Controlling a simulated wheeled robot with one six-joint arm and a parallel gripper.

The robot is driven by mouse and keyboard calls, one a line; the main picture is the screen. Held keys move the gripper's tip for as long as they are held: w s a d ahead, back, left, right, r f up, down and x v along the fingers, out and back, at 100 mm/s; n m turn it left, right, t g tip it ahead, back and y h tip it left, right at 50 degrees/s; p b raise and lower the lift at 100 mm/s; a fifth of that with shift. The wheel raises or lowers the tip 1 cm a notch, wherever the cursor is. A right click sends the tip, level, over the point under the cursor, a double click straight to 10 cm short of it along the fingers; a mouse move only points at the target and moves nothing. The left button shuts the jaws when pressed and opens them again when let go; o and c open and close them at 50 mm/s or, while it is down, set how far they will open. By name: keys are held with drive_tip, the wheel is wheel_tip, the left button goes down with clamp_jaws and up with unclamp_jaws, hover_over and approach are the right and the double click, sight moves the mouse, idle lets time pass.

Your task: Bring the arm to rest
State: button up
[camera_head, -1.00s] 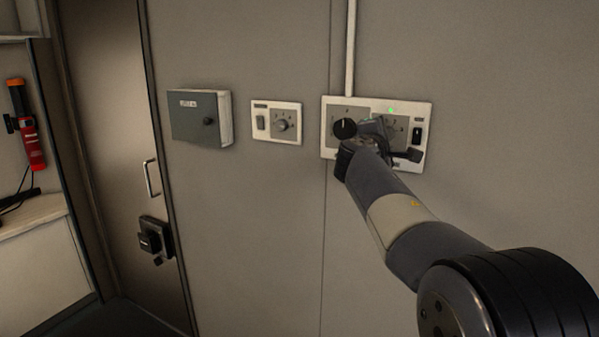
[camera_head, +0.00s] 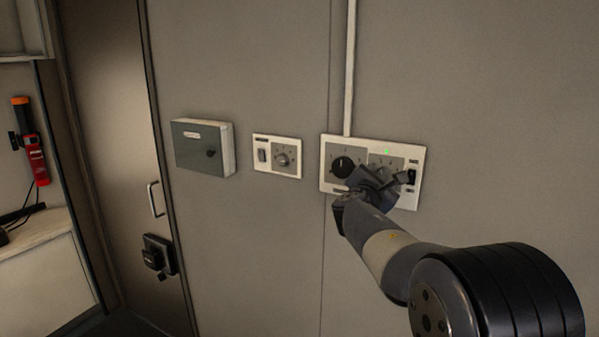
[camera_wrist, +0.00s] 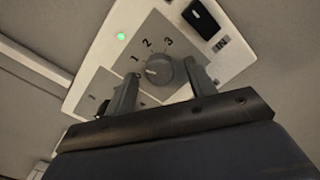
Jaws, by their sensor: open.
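My gripper (camera_head: 386,181) is open in front of the lower right part of a white wall panel (camera_head: 330,183). In the wrist view the open gripper (camera_wrist: 164,70) has one finger on each side of a grey knob (camera_wrist: 159,70) on a dial marked 1, 2 and 3. The fingers look apart from the knob, and nothing is held. A green light (camera_wrist: 121,64) is lit on the panel.
A black knob (camera_head: 343,166) sits left on the panel, and a black switch (camera_wrist: 199,18) sits beside the dial. Further left are a smaller control plate (camera_head: 263,168), a grey box (camera_head: 190,155) and a door (camera_head: 110,130). The wall below the panels is clear.

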drive_tip(key=shift+r+n+p, duration=0.25)
drive_tip(key=shift+n+p, duration=0.35)
drive_tip(key=shift+p, duration=0.2)
drive_tip(key=s+a+f+m+b, duration=0.1)
drive_tip(key=s+b, duration=0.1)
drive_tip(key=s, duration=0.3)
drive_tip(key=s+a+f+m+g+b, duration=0.1)
drive_tip(key=s+a+f+b, duration=0.1)
drive_tip(key=s, duration=0.4)
drive_tip(key=shift+s, duration=0.3)
